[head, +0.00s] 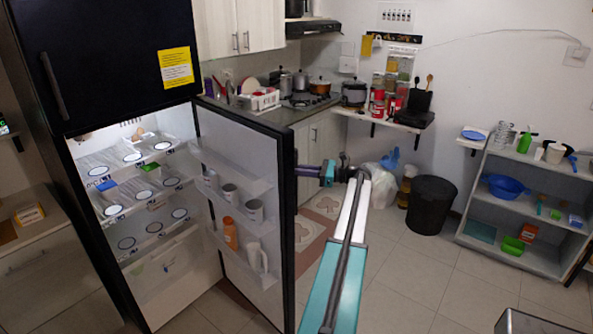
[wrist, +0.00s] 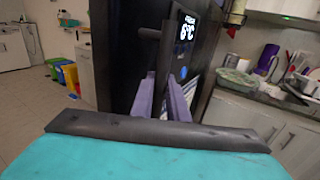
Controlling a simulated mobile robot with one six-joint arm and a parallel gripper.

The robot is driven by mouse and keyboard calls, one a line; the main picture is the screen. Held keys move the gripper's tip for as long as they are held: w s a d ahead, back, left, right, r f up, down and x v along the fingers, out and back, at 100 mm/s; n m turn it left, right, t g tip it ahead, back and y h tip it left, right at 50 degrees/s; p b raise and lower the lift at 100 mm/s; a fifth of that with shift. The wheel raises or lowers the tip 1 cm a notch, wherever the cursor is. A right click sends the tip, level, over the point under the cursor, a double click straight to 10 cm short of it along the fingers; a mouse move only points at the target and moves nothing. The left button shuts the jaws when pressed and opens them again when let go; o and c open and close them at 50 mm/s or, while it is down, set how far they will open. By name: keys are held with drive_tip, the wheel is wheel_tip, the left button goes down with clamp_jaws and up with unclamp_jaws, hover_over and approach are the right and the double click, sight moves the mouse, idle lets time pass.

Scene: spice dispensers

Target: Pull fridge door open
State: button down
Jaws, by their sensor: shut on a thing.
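The lower fridge door (head: 237,180) stands wide open, swung out to the right of the fridge body, with its white inner shelves facing the head camera. Its dark outer face (wrist: 122,60) shows in the wrist view, with a lit display reading 6°C. My gripper (head: 310,171) reaches the outer side of the door at its free edge. Its purple fingers (wrist: 164,98) point at the dark door front and are shut on the door handle (wrist: 148,33). The exact grip on the handle is partly hidden by the fingers.
A counter (head: 310,108) stands behind the door. A black bin (head: 431,205) and low shelf unit (head: 530,200) stand right.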

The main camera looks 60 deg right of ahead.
drive_tip(key=shift+r, duration=0.25)
drive_tip(key=c, duration=1.7)
unclamp_jaws()
drive_tip(key=shift+s+a, duration=0.1)
drive_tip(key=shift+c, duration=0.2)
drive_tip(key=shift+f, duration=0.1)
drive_tip(key=b+v, duration=0.4)
drive_tip(key=v, duration=0.9)
drive_tip(key=shift+s+b, duration=0.25)
drive_tip(key=shift+b, duration=0.05)
